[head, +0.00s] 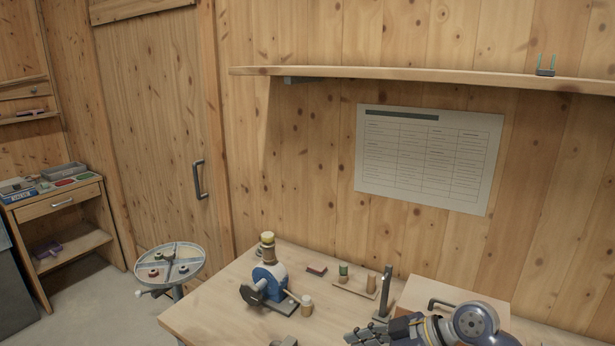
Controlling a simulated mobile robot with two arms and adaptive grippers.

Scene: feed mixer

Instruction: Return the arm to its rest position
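My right arm comes in at the bottom right of the head view, over the front of the workbench (215,312). Its dark gripper (362,336) points left, low over the bench and close to the bottom edge of the picture. The fingers are small and partly cut off, so I cannot tell whether they are open or shut. My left gripper is not in view. A blue and grey mixer or grinder (270,281) with a yellow-topped cylinder stands on the bench, left of the gripper.
A round divided tray (190,252) stands left of the bench. A shelf (420,75) runs along the wall above.

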